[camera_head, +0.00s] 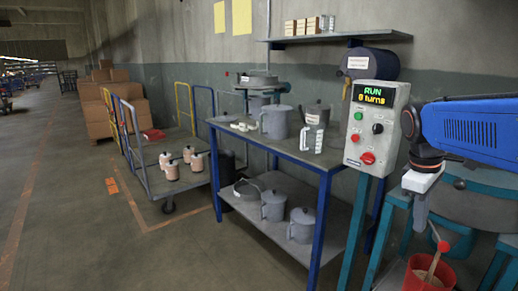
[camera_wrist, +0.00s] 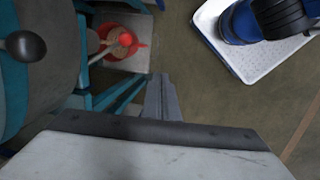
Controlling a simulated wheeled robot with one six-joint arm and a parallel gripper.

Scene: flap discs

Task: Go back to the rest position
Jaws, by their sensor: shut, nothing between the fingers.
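My gripper (camera_head: 420,212) hangs below the blue arm at the right side of the head view, pointing down. In the wrist view its fingers (camera_wrist: 162,98) are together, with nothing between them. It is in the air in front of the teal-framed machine (camera_head: 388,222). A red bucket (camera_head: 420,277) with a wooden-handled scoop stands below it; the bucket also shows in the wrist view (camera_wrist: 103,27). The gripper appears apart from the bucket and the machine.
A control box (camera_head: 372,135) reads "RUN 8 turns". A blue-legged workbench (camera_head: 262,147) holds grey pots and a white-marked jug. A trolley (camera_head: 172,190) with several small canisters stands farther left. The floor (camera_head: 75,220) at left is open.

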